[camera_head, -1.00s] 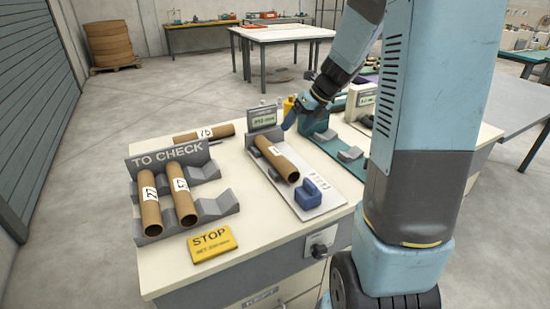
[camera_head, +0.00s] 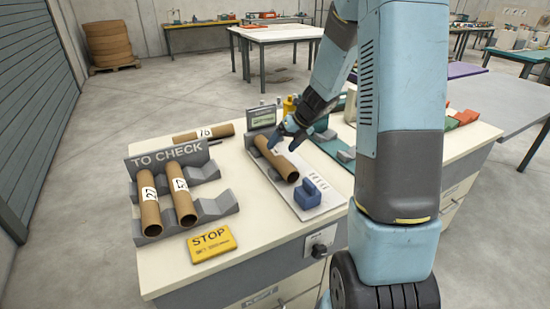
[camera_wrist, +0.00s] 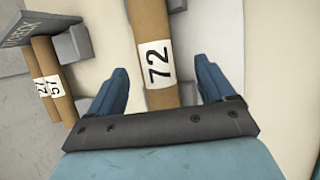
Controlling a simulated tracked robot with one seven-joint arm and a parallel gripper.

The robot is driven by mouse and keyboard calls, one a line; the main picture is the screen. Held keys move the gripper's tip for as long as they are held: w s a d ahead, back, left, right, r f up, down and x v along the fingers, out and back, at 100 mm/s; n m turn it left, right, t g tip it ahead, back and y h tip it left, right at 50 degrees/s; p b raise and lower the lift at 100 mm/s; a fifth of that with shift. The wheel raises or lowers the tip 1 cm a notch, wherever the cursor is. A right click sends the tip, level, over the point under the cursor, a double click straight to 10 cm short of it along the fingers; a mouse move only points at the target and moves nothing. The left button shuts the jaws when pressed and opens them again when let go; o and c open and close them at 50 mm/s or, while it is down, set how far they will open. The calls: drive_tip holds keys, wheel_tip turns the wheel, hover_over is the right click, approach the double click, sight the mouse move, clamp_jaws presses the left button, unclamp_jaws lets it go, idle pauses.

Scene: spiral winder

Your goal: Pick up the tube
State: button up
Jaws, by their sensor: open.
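A brown cardboard tube (camera_head: 284,166) lies in grey supports on a pale measuring plate (camera_head: 318,206). Its white label reads 72 in the wrist view (camera_wrist: 152,22). My gripper (camera_head: 282,140) is over the middle of this tube. In the wrist view my gripper (camera_wrist: 163,80) is open, with one blue finger on each side of the tube near its label. I cannot tell whether the fingers touch it. Two more tubes, labelled 27 (camera_head: 148,198) and 57 (camera_head: 180,200), lie in the grey "TO CHECK" rack (camera_head: 222,208). Another tube (camera_head: 190,136) lies behind the rack.
A small display (camera_head: 262,117) stands at the plate's far end and a blue block (camera_head: 308,193) at its near end. A yellow STOP sign (camera_head: 211,244) lies at the table's front. A green plate (camera_head: 335,146) is to the right. The bare tabletop left of the measuring plate is free.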

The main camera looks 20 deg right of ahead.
sight(277, 151)
drive_tip(key=shift+a+x, duration=0.2)
drive_tip(key=shift+x, duration=2.15)
drive_tip(key=shift+s, duration=0.1)
drive_tip(key=shift+r, duration=0.1)
drive_tip(key=c, duration=1.2)
drive_tip(key=shift+o, duration=0.2)
drive_tip(key=shift+d, duration=0.1)
